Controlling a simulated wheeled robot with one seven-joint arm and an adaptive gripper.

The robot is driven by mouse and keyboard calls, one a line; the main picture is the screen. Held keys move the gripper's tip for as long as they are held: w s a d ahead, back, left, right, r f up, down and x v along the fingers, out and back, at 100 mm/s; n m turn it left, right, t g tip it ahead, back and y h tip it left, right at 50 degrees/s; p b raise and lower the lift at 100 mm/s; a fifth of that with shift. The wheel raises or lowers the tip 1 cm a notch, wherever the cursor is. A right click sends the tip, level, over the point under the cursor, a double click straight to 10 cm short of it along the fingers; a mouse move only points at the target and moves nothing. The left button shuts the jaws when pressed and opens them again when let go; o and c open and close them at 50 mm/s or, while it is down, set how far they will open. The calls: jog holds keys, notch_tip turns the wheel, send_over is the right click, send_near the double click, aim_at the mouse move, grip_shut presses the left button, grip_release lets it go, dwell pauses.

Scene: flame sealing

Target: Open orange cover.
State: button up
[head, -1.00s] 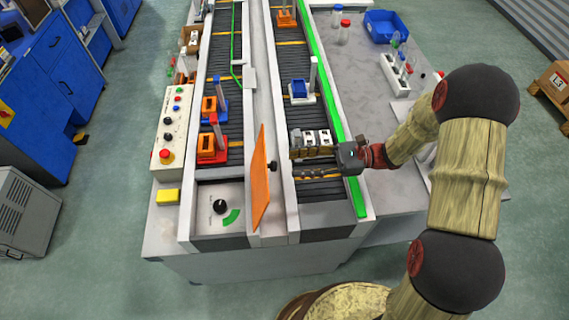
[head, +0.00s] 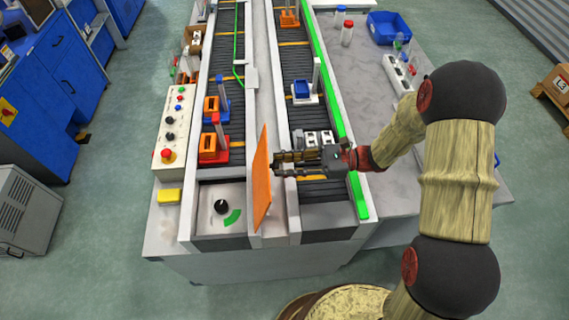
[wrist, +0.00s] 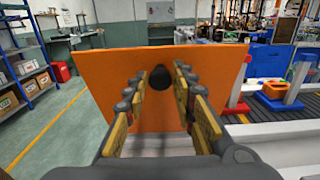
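The orange cover (head: 262,180) is a flat panel standing raised, beside the dial panel, on the near end of the machine. It fills the middle of the wrist view (wrist: 110,75). Its dark round knob (wrist: 182,90) faces my gripper. My gripper (head: 281,164) reaches in from the right, close to the cover. In the wrist view its two fingers (wrist: 161,95) are spread, one on each side in line with the knob.
A dial panel (head: 222,205) with a black knob lies left of the cover. A control box (head: 170,125) with buttons stands further left. Conveyor lanes carry a blue-and-white fixture (head: 302,90) and an orange-and-red fixture (head: 213,147). A grey worktop (head: 365,80) lies right.

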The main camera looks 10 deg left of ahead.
aim_at(271, 165)
grip_shut()
dwell(0.5)
jog(key=shift+s+a+r+h+p, duration=0.2)
jog(key=shift+a+r+h+p, duration=0.3)
jog(key=shift+p, duration=0.5)
jog(key=shift+s+a+r+h+p, duration=0.15)
jog(key=shift+a+r+h+p, duration=0.2)
jog(key=shift+a+p, duration=0.6)
jog(key=shift+s+a+h+p, duration=0.1)
jog(key=shift+a+h+p, duration=0.3)
jog(key=shift+p, duration=0.3)
jog(key=shift+o, duration=2.4)
grip_release()
